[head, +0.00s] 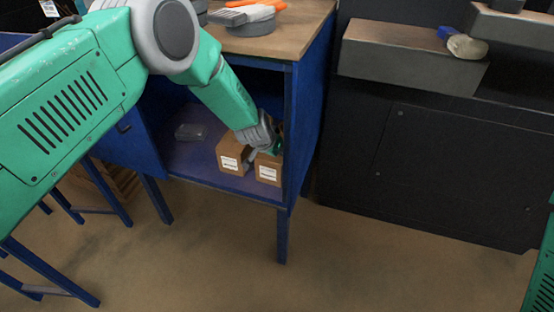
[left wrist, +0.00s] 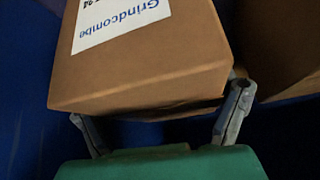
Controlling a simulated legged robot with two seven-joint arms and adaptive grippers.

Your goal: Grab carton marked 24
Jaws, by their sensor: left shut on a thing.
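Two small brown cartons with white labels stand side by side on the lower shelf of the blue cabinet. My left gripper (head: 264,150) reaches in from above and is shut on the right carton (head: 267,172), with one grey finger between the two cartons. The left carton (head: 231,156) stands close beside it. In the left wrist view the held carton (left wrist: 150,72) sits between the fingers (left wrist: 162,125). Its label reads "Grindcombe", with a partly cut-off "24" at the edge. My right gripper is out of view.
A clear packet (head: 189,131) lies on the cabinet shelf (head: 195,160), left of the cartons. The cabinet's right wall and post (head: 290,140) stand close to the gripper. A wooden top (head: 285,38) with discs and orange-handled tools is above. A black unit (head: 440,165) stands right.

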